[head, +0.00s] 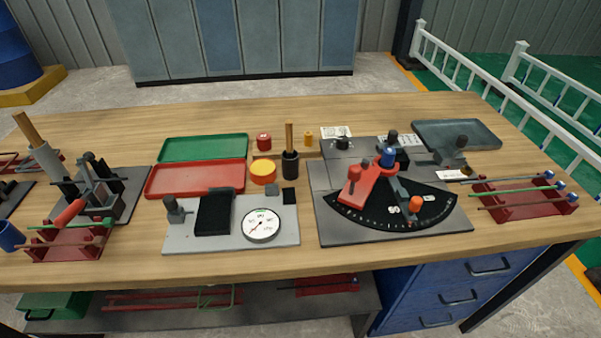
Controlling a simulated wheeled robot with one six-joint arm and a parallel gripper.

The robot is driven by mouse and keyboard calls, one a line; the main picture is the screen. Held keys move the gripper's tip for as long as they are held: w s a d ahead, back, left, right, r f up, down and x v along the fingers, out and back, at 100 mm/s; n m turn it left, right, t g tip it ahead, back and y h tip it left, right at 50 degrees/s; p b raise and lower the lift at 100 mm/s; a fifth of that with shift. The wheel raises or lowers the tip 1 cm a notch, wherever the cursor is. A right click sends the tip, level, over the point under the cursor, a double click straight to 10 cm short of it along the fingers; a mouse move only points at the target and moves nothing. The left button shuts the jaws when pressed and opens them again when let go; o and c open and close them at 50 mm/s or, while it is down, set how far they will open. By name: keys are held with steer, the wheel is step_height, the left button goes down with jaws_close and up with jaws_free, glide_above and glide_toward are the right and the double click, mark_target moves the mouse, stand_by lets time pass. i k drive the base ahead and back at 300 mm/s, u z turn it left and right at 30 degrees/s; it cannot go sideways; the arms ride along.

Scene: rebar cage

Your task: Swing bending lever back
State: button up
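The bending fixture sits on a dark grey base plate (335,230) right of the table's middle. It has a black fan-shaped scale (372,217) with white marks. A grey lever (403,195) with an orange knob (416,203) lies over the right part of the scale, its knob end toward the front edge. A red arm (355,188) lies over the left part of the scale. A blue-topped post (388,157) stands near the pivot. I cannot tell from this view whether a bar is in the bender. My gripper is not in view.
Left of the bender is a grey plate with a round dial (262,225) and black pad (214,213). Red tray (195,179) and green tray (203,148) lie behind. A red rack (525,198) with bars stands right. A black cup (290,164) holds an upright stick.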

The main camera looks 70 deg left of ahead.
mark_target(362, 177)
steer(key=u, duration=1.9)
